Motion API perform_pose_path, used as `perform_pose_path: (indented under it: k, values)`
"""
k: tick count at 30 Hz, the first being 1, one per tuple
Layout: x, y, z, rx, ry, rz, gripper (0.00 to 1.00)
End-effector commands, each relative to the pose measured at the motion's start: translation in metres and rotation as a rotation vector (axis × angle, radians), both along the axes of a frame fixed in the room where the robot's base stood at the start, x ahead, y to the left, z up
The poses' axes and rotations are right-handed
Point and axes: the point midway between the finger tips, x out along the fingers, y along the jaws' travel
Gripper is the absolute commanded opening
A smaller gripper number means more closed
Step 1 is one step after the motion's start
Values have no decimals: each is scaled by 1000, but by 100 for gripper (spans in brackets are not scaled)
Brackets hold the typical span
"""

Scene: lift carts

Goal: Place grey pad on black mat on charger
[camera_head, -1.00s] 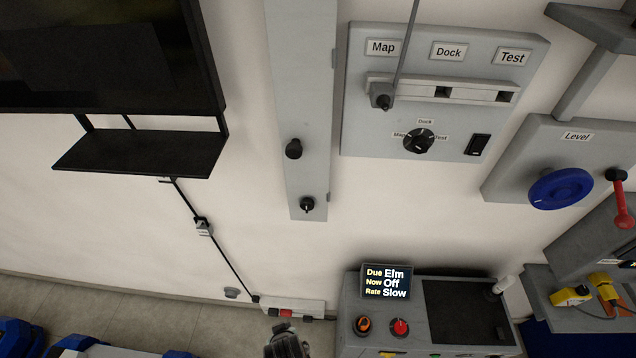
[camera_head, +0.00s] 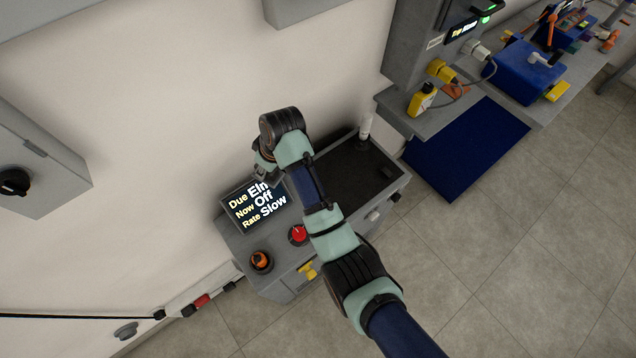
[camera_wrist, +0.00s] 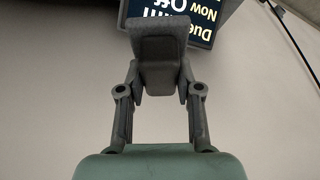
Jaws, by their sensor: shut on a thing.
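The charger (camera_head: 305,255) is a grey cabinet against the wall with a lit display (camera_head: 258,208), knobs and a black mat (camera_head: 350,178) on the right part of its top. The mat's bare part is clear; my arm crosses in front of its left side. My gripper (camera_wrist: 157,80) is shut on a dark grey block, which looks like the grey pad (camera_wrist: 158,48). In the head view my gripper (camera_head: 264,172) is just behind the display, near the wall, left of the mat. The pad is hard to make out there. The display (camera_wrist: 185,14) also shows upside down in the wrist view.
A white cylinder (camera_head: 365,128) stands at the mat's back corner. Red (camera_head: 298,234) and orange (camera_head: 261,260) knobs sit in front of the display. A grey station with a yellow device (camera_head: 421,100) and a blue mat (camera_head: 468,148) are to the right. Tiled floor is open in front.

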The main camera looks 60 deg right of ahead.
Motion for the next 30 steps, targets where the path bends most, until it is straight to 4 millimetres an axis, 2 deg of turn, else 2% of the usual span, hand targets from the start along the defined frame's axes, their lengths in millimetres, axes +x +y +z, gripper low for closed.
perform_pose_path:
  k: [1, 3, 6, 10, 13, 16, 19, 22, 30]
  values:
    - [-9, -39, -26, -5, -8, -11, 2]
    - [-24, -82, -25, -7, -13, -7, 2]
    - [-51, -131, -20, -12, -21, 0, 2]
    - [-79, -170, -10, -17, -27, 11, 2]
    - [-90, -183, -3, -19, -30, 17, 2]
    - [-93, -185, 1, -19, -29, 20, 2]
    - [-93, -185, -6, -18, -28, 20, 2]
    - [-93, -184, -31, -15, -27, 19, 2]
    - [-93, -184, -117, -17, -27, 18, 2]
